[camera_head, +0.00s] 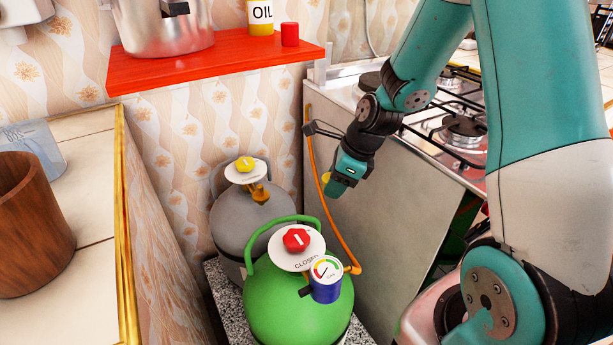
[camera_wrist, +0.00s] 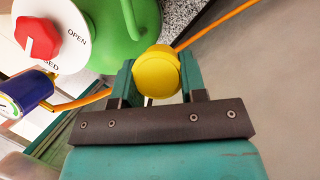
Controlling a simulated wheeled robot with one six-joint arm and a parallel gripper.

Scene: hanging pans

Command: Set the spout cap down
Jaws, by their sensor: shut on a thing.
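The yellow, round spout cap (camera_wrist: 156,72) sits between the two teal fingers of my gripper (camera_wrist: 155,85) in the wrist view. My gripper is shut on it. In the head view my gripper (camera_head: 334,186) points down in the air, in front of the grey stove side and right of the gas bottles. Only a small yellow edge of the cap (camera_head: 326,179) shows there. The cap appears to be clear of any surface.
A green bottle (camera_head: 270,305) with red knob and blue gauge stands below left; a grey bottle (camera_head: 235,225) with brass outlet stands behind it. An orange hose (camera_head: 335,225) runs behind my gripper. A red shelf (camera_head: 215,65) holds a pot, an oil container and a red cylinder.

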